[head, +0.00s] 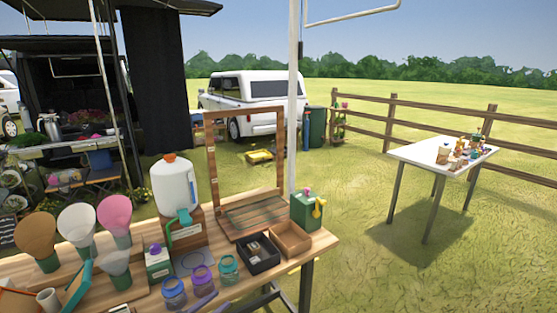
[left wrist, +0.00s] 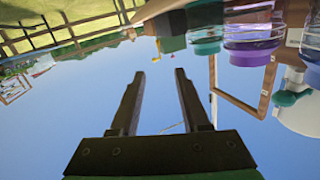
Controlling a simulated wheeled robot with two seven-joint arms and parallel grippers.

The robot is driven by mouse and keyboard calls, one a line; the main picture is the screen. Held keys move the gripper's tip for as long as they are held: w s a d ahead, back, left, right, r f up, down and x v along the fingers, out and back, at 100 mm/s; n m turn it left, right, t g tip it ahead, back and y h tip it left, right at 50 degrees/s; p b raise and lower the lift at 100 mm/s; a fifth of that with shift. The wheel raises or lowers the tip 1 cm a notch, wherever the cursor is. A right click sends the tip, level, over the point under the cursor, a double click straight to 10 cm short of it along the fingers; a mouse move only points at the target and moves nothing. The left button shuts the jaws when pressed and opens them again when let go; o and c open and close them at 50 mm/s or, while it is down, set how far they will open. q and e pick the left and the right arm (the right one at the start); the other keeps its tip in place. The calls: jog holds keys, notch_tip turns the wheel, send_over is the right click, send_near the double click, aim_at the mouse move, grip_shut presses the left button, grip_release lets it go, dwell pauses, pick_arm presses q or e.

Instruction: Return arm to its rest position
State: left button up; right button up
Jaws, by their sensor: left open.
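My left gripper (left wrist: 159,73) shows in the left wrist view with its two dark fingers apart and nothing between them. The picture there is upside down, with open sky behind the fingers. Glass jars with a teal lid (left wrist: 208,47) and a purple lid (left wrist: 252,55) hang in at the top right, beside the gripper and apart from the fingers. In the head view, dark bars cross the bottom edge below the table; I cannot tell whether they are part of my left arm. My right gripper shows in neither view.
The wooden table (head: 318,241) holds jars (head: 173,291), a white jug (head: 175,188), a wooden frame (head: 212,165), a black tray (head: 258,255), a green box (head: 305,211) and paper cones (head: 77,226). A white pole (head: 293,110) rises behind it. Grass is clear toward the white table (head: 425,153).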

pick_arm(q)
jog(key=s+a+f+n+g+y, duration=0.1)
jog(key=s+a+f+n+y, duration=0.15)
jog(key=s+f, duration=0.45)
jog(key=s+a+f+n+g+y, duration=0.1)
jog(key=s+a+f+g+y, duration=0.2)
jog(key=f, duration=0.8)
jog(key=s+a+f+n+y, duration=0.2)
jog(key=s+a+f+y, duration=0.15)
jog(key=s+f, duration=0.4)
jog(key=s+f+g, duration=0.4)
jog(key=s+f, duration=0.3)
jog(key=s, duration=0.7)
jog(key=s+f+g+y, duration=0.1)
jog(key=s+f+g, duration=0.3)
jog(key=s, duration=1)
notch_tip(320, 180, down, 3)
jog(key=shift+s+d+n+g, duration=0.15)
jog(key=shift+d+n+g, duration=0.1)
jog(key=shift+n+g, duration=0.2)
